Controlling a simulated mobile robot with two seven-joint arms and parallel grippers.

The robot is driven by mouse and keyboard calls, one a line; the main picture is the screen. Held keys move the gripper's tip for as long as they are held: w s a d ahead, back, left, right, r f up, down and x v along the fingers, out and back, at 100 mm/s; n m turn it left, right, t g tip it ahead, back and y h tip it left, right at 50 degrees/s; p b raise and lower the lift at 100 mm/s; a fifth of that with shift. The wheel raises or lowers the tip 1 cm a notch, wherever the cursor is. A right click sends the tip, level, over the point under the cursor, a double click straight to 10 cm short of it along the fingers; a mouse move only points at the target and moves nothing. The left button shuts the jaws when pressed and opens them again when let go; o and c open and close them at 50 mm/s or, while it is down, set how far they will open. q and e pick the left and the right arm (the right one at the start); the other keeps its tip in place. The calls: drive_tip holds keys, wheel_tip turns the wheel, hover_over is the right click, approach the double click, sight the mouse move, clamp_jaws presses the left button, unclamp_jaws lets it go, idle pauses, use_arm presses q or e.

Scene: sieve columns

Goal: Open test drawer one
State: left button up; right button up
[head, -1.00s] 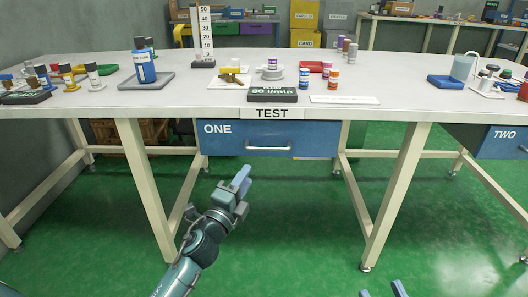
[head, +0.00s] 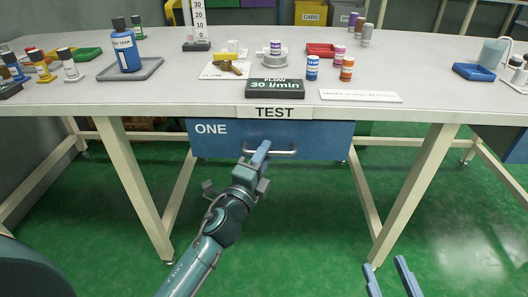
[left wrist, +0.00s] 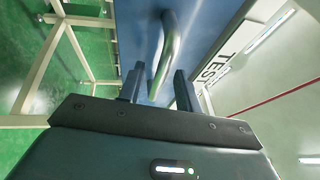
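The blue drawer marked ONE (head: 215,142) hangs under the table below the TEST label (head: 274,112). It looks shut. Its metal bar handle (head: 284,152) runs across the drawer front. My left gripper (head: 262,152) is at the left part of the handle in the head view. In the left wrist view, my left gripper (left wrist: 160,88) is open, with one finger on each side of the handle (left wrist: 163,55); contact cannot be told. My right gripper (head: 388,278) shows only its two parted fingers at the bottom right, open and empty, away from the drawer.
The white table (head: 420,85) carries bottles, a blue wash bottle on a tray (head: 150,70), a flow sign (head: 275,88) and small vials. Table legs (head: 135,190) stand either side of the drawer. The green floor (head: 310,240) before it is clear.

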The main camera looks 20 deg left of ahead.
use_arm(q)
drive_tip(key=shift+c, duration=0.5)
clamp_jaws()
